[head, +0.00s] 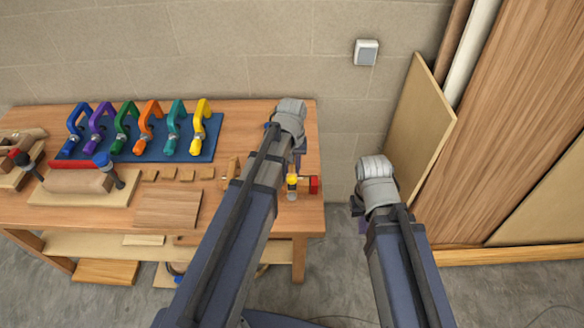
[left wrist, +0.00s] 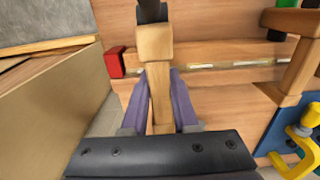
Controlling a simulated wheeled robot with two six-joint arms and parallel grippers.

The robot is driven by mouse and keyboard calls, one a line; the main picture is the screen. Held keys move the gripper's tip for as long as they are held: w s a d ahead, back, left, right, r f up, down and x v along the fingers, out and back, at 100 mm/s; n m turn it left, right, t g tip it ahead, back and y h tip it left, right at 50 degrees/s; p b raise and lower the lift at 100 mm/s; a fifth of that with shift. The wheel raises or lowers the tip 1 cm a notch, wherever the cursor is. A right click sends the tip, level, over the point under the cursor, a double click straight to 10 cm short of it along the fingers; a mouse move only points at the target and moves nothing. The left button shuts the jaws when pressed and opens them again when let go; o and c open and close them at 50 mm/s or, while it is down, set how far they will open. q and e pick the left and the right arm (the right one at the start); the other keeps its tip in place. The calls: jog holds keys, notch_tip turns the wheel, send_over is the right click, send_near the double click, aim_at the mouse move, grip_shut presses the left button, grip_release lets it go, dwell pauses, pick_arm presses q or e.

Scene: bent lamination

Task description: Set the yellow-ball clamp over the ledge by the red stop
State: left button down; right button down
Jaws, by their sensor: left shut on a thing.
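The yellow-ball clamp (head: 292,180) is under my left gripper (head: 299,157) at the right end of the bench. In the left wrist view, my purple left fingers (left wrist: 157,103) are shut on the clamp's wooden bar (left wrist: 159,85). Its wooden head block (left wrist: 154,42) and black end reach over the wooden ledge (left wrist: 205,54). The red stop (head: 314,184) is just right of the clamp; the wrist view shows it left of the head block (left wrist: 116,62), with a small gap. I cannot tell whether the clamp touches the ledge. My right gripper (head: 357,208) hangs right of the bench; its jaw opening is unclear.
Several coloured clamps stand on a blue board (head: 215,128) at the back left. A wooden form (head: 78,181) and a flat wood panel (head: 168,207) lie on the bench (head: 262,112). A board (head: 418,125) leans against the wall at right.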

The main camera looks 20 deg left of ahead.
pick_arm(q)
jog(key=shift+f+b, duration=1.15)
jog(key=shift+f, duration=0.15)
jog(key=shift+s+f, duration=0.1)
jog(key=shift+f, duration=0.1)
dwell(0.4)
jog(key=c, duration=0.6)
grip_release()
notch_tip(320, 180, up, 8)
jog(key=p, duration=0.7)
jog(key=shift+f, duration=0.1)
jog(key=shift+r+p, duration=3)
jog(key=shift+p, duration=0.2)
